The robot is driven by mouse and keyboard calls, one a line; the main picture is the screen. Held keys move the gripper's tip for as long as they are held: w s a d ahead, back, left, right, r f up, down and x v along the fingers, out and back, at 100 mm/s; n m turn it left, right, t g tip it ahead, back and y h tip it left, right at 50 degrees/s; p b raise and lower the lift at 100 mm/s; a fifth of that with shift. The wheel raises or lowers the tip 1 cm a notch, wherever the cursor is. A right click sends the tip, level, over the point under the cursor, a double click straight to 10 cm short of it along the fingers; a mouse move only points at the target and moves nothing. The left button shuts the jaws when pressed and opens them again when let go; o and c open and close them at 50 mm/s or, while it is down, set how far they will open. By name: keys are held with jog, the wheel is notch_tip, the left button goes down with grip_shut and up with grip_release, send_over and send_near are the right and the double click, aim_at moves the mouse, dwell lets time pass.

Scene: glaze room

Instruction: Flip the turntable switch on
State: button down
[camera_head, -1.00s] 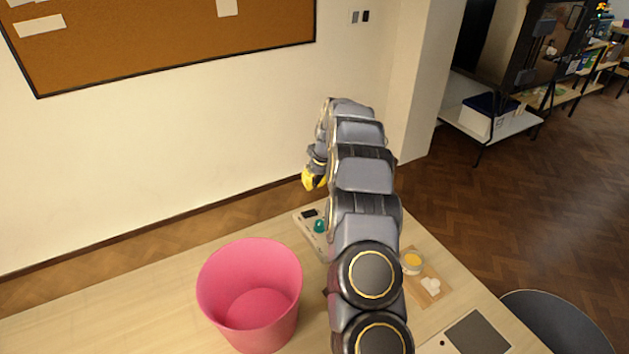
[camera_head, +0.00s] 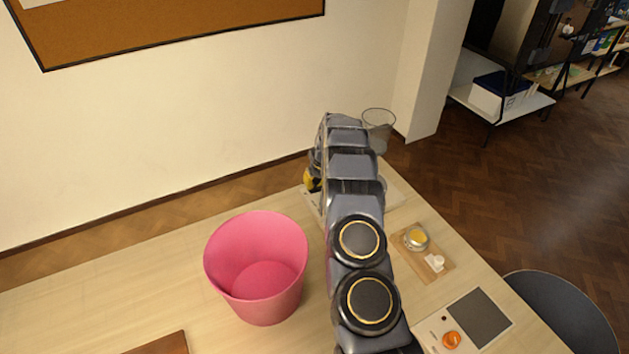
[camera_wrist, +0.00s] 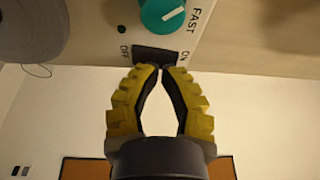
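The turntable switch (camera_wrist: 155,55) is a black rocker on a pale panel (camera_wrist: 100,40), between the printed words OFF and ON. A teal knob (camera_wrist: 162,14) marked FAST sits beyond it. My gripper (camera_wrist: 163,69) has yellow, ridged fingers with their tips together at the near edge of the switch, touching or almost touching it. Nothing shows between the fingers. I cannot tell which way the rocker is tilted. In the head view my gripper (camera_head: 312,181) is low at the panel (camera_head: 312,200), and my arm hides the switch and knob.
A pink bucket (camera_head: 257,268) stands left of my arm. A clear glass vessel (camera_head: 378,122) shows behind the arm. To the right are a wooden board (camera_head: 430,262) with small containers and a device with an orange knob (camera_head: 452,340). The table's left part is mostly clear.

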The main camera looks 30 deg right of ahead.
aim_at(318, 188)
jog(key=shift+a+f, duration=0.4)
jog(key=shift+f, duration=0.2)
jog(key=shift+s+a+f, duration=0.1)
jog(key=shift+a+f, duration=0.05)
jog(key=shift+f, duration=0.05)
jog(key=shift+s+d, duration=0.15)
jog(key=shift+d, duration=0.95)
jog(key=shift+r, duration=0.1)
notch_tip(318, 188, up, 6)
jog(key=shift+f, duration=0.25)
jog(key=v, duration=0.9)
jog(key=shift+a, duration=0.45)
jog(key=shift+w, duration=0.2)
